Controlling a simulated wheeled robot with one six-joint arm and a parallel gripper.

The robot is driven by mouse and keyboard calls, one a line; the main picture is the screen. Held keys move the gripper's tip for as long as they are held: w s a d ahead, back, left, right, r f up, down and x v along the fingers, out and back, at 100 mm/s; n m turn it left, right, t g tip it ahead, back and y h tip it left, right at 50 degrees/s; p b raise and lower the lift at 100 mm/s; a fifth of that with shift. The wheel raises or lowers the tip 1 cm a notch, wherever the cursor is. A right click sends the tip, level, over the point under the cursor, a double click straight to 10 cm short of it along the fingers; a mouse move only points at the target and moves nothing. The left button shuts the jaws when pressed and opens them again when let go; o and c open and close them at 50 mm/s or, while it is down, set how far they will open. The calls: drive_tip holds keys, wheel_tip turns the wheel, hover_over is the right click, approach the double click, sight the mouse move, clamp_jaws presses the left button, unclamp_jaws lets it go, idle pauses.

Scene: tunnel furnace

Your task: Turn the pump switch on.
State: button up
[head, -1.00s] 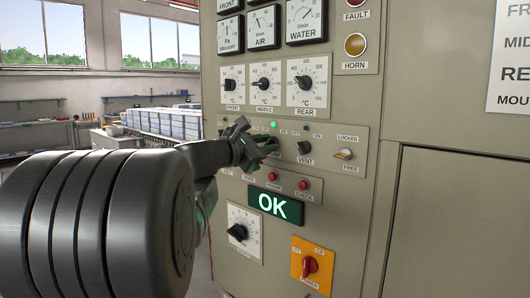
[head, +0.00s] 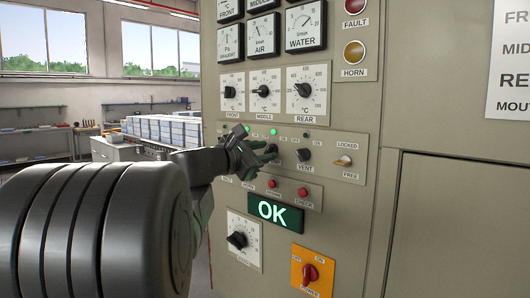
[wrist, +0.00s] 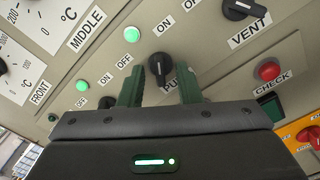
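The pump switch (wrist: 160,66) is a black knob on the grey control panel. In the wrist view its white mark points up towards the ON label, and part of the PUMP label below it is hidden. The green lamp (wrist: 132,34) above it is lit; it also shows lit in the head view (head: 273,131). My gripper (wrist: 160,88) is open, with one green finger on each side of the knob and a gap visible at both sides. In the head view my gripper (head: 268,153) is close to the panel, beside the pump switch; contact cannot be told.
The vent switch (head: 304,155) and the locked/free switch (head: 344,161) are to the right. Red buttons (head: 273,184) and a green OK display (head: 274,211) are below. Temperature dials (head: 262,91) are above. The orange power switch (head: 311,272) is at the lower right.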

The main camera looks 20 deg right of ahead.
drive_tip(key=v, duration=1.3)
drive_tip(key=x, duration=1.4)
drive_tip(key=shift+s+a, duration=0.1)
drive_tip(key=shift+a, duration=0.05)
